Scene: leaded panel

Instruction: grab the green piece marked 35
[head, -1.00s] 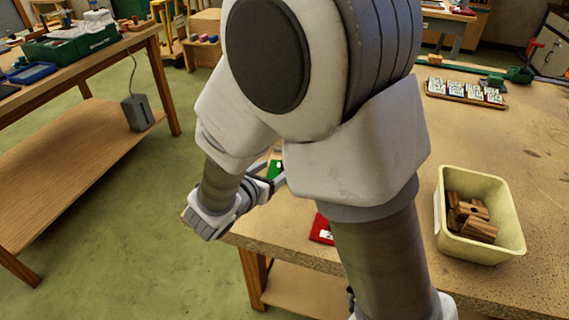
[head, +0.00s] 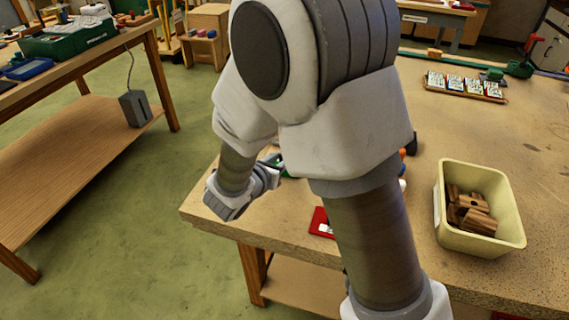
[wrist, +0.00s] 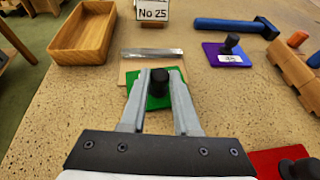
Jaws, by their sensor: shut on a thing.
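The green piece (wrist: 147,103) is a flat plate with a black knob (wrist: 159,82) on top. In the wrist view my gripper (wrist: 160,78) has its two fingers on either side of the knob and is shut on it. No number on the green piece can be read; the fingers cover part of it. In the head view only a sliver of green (head: 281,167) shows by my gripper, behind my arm. I cannot tell whether the piece is clear of the table.
A tan board with a metal strip (wrist: 152,53) lies just beyond the green piece. A wooden tray (wrist: 83,35), a "No 25" sign (wrist: 153,11), a purple knobbed piece (wrist: 226,55) and a blue-handled hammer (wrist: 232,25) lie around. A red piece (wrist: 275,165) is near right. A cream tub (head: 480,245) holds wooden blocks.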

